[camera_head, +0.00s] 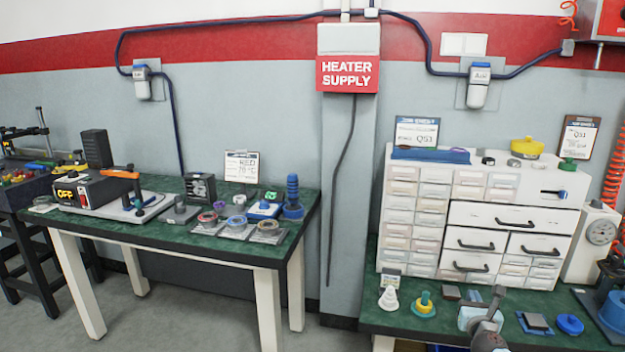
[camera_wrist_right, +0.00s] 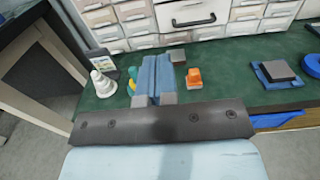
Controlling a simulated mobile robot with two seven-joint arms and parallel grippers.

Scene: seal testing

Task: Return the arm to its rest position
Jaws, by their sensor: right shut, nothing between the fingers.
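My right gripper (camera_head: 496,294) reaches in from the bottom of the head view, in front of the drawer cabinet and over the right green bench (camera_head: 395,318). In the right wrist view its two blue fingers (camera_wrist_right: 155,62) lie side by side, shut, with nothing seen between them. A white stepped cone (camera_wrist_right: 102,84) stands left of the fingers, and an orange-topped block (camera_wrist_right: 194,77) is to their right. A teal and yellow part (camera_wrist_right: 132,77) is partly hidden by the fingers. My left gripper is not in view.
A white drawer cabinet (camera_head: 411,262) stands at the back of the right bench. A blue ring (camera_head: 569,323) and a small square block (camera_head: 535,321) lie to the right of my gripper. A left bench (camera_head: 160,228) holds several parts; floor shows between the benches.

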